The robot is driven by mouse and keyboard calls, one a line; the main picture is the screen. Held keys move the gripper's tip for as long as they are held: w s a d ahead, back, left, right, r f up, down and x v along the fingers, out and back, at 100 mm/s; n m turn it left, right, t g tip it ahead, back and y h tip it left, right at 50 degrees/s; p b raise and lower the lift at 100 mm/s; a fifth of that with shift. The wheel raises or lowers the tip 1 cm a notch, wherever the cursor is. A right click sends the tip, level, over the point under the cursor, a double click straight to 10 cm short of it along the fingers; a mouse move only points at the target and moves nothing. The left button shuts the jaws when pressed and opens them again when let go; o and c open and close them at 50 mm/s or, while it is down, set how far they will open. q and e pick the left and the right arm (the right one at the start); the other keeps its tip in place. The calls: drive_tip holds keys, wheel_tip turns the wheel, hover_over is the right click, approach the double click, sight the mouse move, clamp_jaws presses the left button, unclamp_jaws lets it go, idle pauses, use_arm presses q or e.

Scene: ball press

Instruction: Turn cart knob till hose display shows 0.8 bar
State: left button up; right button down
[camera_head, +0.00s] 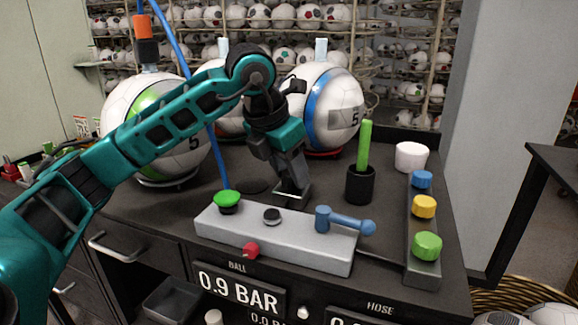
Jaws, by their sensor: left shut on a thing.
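My left gripper (294,192) points down just behind the grey control box. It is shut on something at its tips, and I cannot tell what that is. Which of these is the cart knob is not clear. The hose display (352,319) is cut off by the lower edge and its full number is hidden. The ball display (240,291) reads 0.9 BAR. My right gripper is out of view.
Three balls stand at the back of the dark cart top (130,205); a blue hose (215,155) hangs before them. A black cup (360,185) with a green stick, a white cylinder (411,157) and a strip (421,262) with blue, yellow and green knobs stand to the right.

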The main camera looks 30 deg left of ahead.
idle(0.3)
use_arm(q)
drive_tip(key=o, duration=1.1)
drive_tip(key=shift+c, duration=0.2)
drive_tip(key=d+p+v, duration=0.1)
drive_tip(key=v, duration=1.1)
drive_tip(key=shift+s+a+r+p, duration=0.3)
drive_tip(key=shift+a+r, duration=0.05)
drive_tip(key=shift+a, duration=0.05)
